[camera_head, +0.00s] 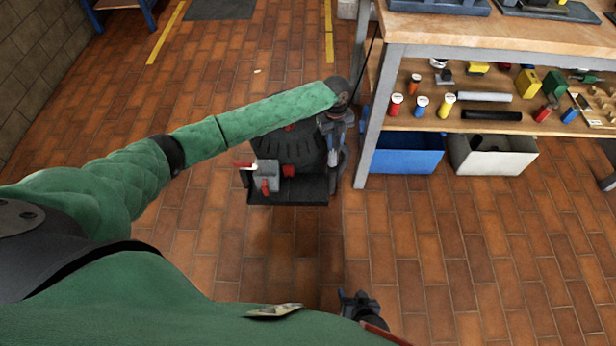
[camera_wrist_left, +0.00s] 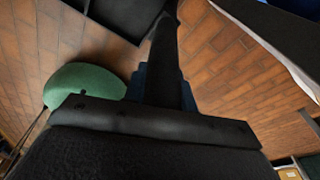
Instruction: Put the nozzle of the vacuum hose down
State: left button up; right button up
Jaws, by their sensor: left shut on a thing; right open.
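My left gripper (camera_head: 334,130) is at the end of the green arm, beside the right edge of a dark rounded machine that looks like the vacuum (camera_head: 290,148). It is shut on a dark tube-like part (camera_wrist_left: 164,60), which appears to be the hose nozzle, and the tube runs up the left wrist view. The nozzle's far end is hard to make out, and I cannot tell whether it touches anything. My right gripper (camera_head: 358,302) is open and low in the head view, above the floor, apart from the vacuum.
A workbench (camera_head: 450,30) stands at the right with a shelf (camera_head: 510,125) of small parts. A blue bin (camera_head: 408,155) and a white bin (camera_head: 492,160) are underneath. A thin dark cord hangs by the bench leg (camera_head: 378,120). Brick floor is clear in front.

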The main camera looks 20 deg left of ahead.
pick_arm(q)
jog(key=s+a+f, duration=0.6)
jog(key=a+f, duration=0.1)
jog(key=f, duration=0.2)
jog(key=shift+s+a+f, duration=0.15)
jog(key=shift+a+f, duration=0.05)
jog(key=shift+f, duration=0.3)
jog(key=o, duration=1)
